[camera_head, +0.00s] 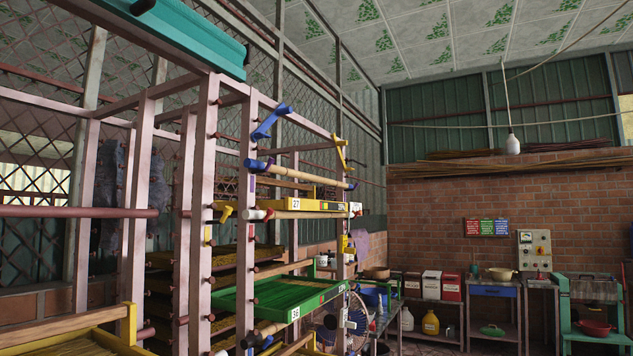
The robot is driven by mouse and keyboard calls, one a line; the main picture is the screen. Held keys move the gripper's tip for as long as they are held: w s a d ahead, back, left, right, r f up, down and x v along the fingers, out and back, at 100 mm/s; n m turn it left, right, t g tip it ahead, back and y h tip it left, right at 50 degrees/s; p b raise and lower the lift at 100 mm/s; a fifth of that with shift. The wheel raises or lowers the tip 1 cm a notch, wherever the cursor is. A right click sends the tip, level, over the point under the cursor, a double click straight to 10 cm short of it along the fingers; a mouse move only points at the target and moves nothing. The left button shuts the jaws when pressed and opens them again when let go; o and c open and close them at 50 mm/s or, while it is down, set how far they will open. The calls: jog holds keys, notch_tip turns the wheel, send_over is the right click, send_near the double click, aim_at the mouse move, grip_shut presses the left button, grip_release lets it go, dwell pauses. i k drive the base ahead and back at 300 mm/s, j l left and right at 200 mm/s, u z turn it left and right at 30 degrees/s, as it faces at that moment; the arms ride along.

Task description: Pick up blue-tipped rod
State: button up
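A tan rod with blue ends (300,175) lies across the front of the pink rack (248,200), near the middle of the view. It is nearly level and sits just above a yellow tray marked 27 (318,205). Its left blue end sticks out past a rack post. What it rests on is hard to make out. A separate blue bracket (270,123) is fixed to the rack above it. My gripper is not in view.
Other tan rods with differently coloured ends lie lower on the rack, near a green tray (275,305). A dark red bar (75,212) crosses the left. A fan (340,322) stands behind the rack. Benches with boxes (452,286) line the brick wall.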

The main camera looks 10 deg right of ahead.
aim_at(248, 164)
jog(key=i+l+u, duration=0.1)
jog(key=i+l, duration=0.4)
jog(key=i+l+u, duration=0.1)
jog(key=i+l, duration=0.45)
jog(key=i+l+u, duration=0.15)
jog(key=i+l, duration=0.35)
jog(key=i+l+u, duration=0.1)
jog(key=i+l, duration=0.4)
jog(key=l, duration=0.25)
